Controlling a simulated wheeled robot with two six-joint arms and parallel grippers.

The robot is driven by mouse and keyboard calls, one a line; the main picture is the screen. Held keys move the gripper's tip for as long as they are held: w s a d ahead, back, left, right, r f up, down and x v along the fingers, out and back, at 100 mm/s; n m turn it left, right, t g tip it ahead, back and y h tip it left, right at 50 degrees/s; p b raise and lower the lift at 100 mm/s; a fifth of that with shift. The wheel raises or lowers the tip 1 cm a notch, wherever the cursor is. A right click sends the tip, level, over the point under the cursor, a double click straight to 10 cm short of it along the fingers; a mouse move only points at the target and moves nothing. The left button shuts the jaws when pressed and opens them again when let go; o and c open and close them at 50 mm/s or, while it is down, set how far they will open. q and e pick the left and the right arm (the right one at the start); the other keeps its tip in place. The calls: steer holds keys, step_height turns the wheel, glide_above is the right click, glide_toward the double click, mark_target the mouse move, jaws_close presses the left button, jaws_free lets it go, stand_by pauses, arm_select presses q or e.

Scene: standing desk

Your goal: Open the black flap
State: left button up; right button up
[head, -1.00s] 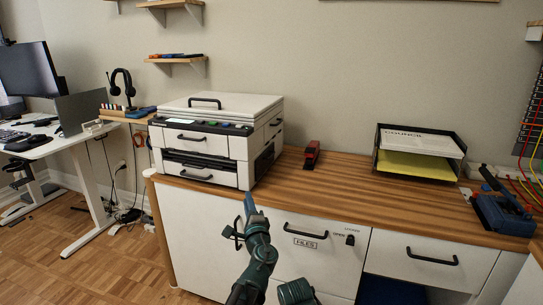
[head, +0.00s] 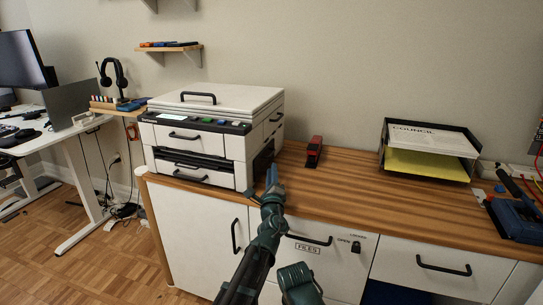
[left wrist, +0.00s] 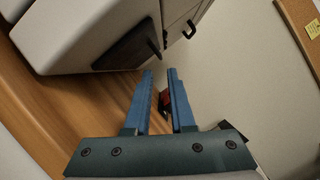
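The white printer (head: 205,135) stands on the wooden counter at centre left. The black flap (head: 262,160) is on the lower part of its right side, dark and upright against the body. It also shows in the left wrist view (left wrist: 128,54), up and to the left of my fingertips. My left gripper (head: 273,172) is just right of the flap in the head view, over the counter's front part. In the left wrist view its blue fingers (left wrist: 161,72) are apart with nothing between them. I see no contact with the flap. My right gripper is not in view.
A red and black stapler (head: 314,152) stands on the counter right of the printer. A black paper tray (head: 470,173) and a blue tool (head: 515,218) are further right. The counter between stapler and tray is clear. Cabinet fronts with black handles (head: 444,268) lie below.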

mark_target(269, 160)
arm_select(q)
steer(key=p+x, duration=0.1)
steer(key=x, duration=0.7)
steer(key=shift+w, duration=0.15)
jaws_close()
stand_by(1.2)
